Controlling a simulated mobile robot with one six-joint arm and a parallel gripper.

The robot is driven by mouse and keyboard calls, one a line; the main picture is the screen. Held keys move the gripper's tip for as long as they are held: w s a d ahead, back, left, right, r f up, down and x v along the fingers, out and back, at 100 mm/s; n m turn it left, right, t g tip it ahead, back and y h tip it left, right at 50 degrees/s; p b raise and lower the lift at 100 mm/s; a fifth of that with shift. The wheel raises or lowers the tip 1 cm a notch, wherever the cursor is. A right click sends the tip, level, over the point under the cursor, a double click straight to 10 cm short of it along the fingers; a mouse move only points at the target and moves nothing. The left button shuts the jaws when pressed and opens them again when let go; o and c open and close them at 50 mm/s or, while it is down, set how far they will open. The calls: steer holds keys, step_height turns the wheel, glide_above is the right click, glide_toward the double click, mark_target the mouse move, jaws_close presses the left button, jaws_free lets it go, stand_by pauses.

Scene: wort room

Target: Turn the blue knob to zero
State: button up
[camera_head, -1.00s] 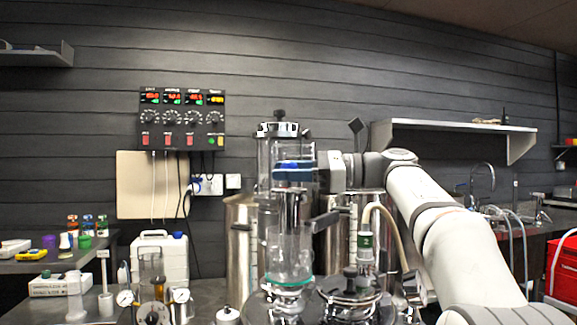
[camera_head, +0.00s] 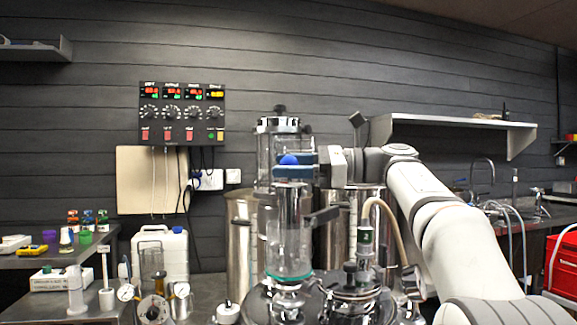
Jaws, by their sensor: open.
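The blue knob (camera_head: 289,160) is a round blue cap at the top of the clear glass column (camera_head: 291,222) in the middle of the head view. My gripper (camera_head: 293,168) reaches in from the right at the height of the knob, with its blue-grey fingers level. The jaws are open. The fingers hide the lower part of the knob and the top of the column. I cannot tell whether they touch the knob. No scale or zero mark on the knob can be made out.
Steel vessel lids and fittings (camera_head: 350,292) crowd the front below the column. A tall glass cylinder (camera_head: 282,140) and steel pots (camera_head: 240,240) stand behind. A control panel (camera_head: 182,114) with several dials hangs on the wall. A white jug (camera_head: 160,252) stands left.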

steer(key=d, duration=0.7)
steer(key=shift+s+d+p, duration=0.2)
steer(key=shift+d+p, duration=0.15)
